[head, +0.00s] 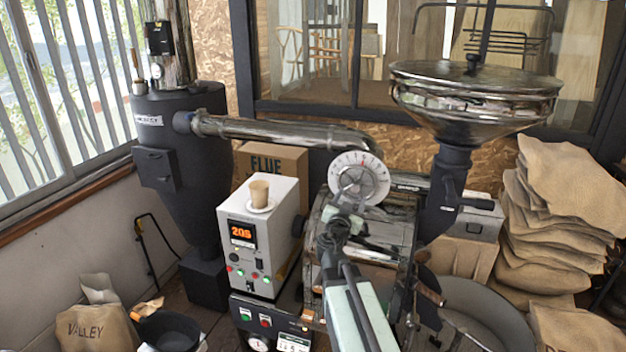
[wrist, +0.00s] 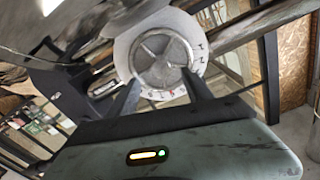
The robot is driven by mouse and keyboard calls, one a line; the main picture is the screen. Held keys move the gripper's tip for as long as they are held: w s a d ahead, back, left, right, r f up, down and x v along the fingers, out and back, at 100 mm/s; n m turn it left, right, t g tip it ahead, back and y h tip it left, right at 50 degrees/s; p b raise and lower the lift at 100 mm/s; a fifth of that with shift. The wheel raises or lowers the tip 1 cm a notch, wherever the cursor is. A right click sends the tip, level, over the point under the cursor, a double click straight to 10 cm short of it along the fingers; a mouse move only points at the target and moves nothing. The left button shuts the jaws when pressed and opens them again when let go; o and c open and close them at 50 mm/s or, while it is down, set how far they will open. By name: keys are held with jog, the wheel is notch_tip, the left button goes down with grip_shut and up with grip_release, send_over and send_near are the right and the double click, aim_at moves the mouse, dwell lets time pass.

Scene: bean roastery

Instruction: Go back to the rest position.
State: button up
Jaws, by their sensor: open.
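My gripper (head: 347,222) is raised in front of the roaster, just below the round numbered dial (head: 360,178) in the head view. In the wrist view my gripper (wrist: 160,92) has its two dark fingers apart, with the dial (wrist: 163,62) showing between and beyond them. The gripper is open and nothing is seen between the fingers. Whether a fingertip touches the dial cannot be told.
A control box (head: 252,240) reading 205 stands left of the arm, with a paper cup (head: 259,193) on a saucer on top. A metal pipe (head: 275,131) runs behind. The hopper (head: 475,95) and stacked sacks (head: 560,210) are at the right.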

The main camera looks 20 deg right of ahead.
jog(key=s+a+f+g+y+b, duration=0.1)
jog(key=s+a+f+g+b, duration=0.3)
jog(key=f, duration=0.6)
jog(key=s+a+f+g+y+b, duration=0.1)
jog(key=f+b, duration=0.5)
jog(key=f, duration=0.5)
jog(key=s+a+f+g+y+b, duration=0.25)
jog(key=f+b, duration=0.35)
jog(key=f, duration=0.4)
jog(key=s+a+f+n+g+y, duration=0.3)
jog(key=s+a+f+n, duration=0.1)
jog(key=s+a+n, duration=0.1)
jog(key=s+a+f+n+g+y, duration=0.3)
jog(key=s+a+f+n+g, duration=0.1)
jog(key=s+a, duration=0.4)
jog(key=shift+s+a+f+n, duration=0.3)
jog(key=shift+a+f+n, duration=0.1)
jog(key=shift+n, duration=0.2)
jog(key=shift+d, duration=0.1)
